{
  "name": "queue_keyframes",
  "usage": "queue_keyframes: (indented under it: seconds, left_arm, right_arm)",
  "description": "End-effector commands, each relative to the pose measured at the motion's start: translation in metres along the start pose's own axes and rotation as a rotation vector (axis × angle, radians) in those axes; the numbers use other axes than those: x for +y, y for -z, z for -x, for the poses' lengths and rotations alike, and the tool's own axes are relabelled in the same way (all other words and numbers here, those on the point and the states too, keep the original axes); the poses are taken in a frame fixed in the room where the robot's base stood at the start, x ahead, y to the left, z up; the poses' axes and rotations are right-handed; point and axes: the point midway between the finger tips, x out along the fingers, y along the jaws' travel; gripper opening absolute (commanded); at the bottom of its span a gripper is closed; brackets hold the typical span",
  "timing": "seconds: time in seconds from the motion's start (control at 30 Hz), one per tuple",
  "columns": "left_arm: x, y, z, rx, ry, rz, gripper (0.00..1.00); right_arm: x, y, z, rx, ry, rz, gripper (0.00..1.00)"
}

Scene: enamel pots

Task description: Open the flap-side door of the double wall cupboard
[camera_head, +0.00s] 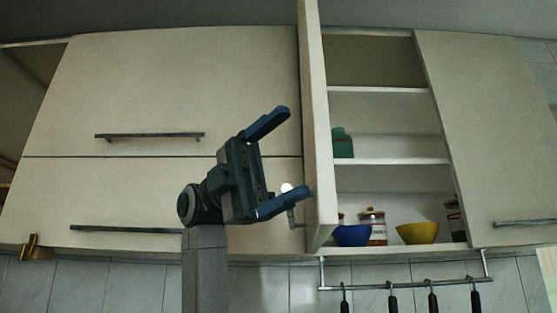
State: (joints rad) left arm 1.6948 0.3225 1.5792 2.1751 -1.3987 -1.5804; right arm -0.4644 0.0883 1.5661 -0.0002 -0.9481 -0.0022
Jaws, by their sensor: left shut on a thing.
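The double wall cupboard shows its flap-side door (317,110) swung out, seen nearly edge-on at the left of the open compartment. The other door (490,140) is shut. My left gripper (278,163) is at the left face of the open door, near its lower end. Its fingers look spread in this view, but it is shut on the door's handle (297,219), of which only a small metal end shows by the lower finger. The rest of the handle is hidden. My right gripper is not in view.
Two flap panels with bar handles (150,136) are shut on the left. Inside the compartment are a green container (342,143), a blue bowl (352,236), a jar (372,224) and a yellow bowl (417,233). A rail (405,286) with hanging utensils is below.

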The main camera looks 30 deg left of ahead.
Motion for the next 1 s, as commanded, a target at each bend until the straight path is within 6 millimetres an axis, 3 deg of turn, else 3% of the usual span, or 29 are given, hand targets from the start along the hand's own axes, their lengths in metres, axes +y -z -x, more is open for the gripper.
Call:
queue_keyframes:
  seconds: [0.4, 1.0]
  left_arm:
    - [-0.005, 0.004, -0.001, 0.004, 0.005, -0.006, 0.66]
    - [-0.005, -0.001, 0.043, -0.009, 0.009, -0.003, 0.7]
  right_arm:
    - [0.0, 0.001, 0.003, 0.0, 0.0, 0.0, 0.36]
    - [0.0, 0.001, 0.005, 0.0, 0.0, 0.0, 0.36]
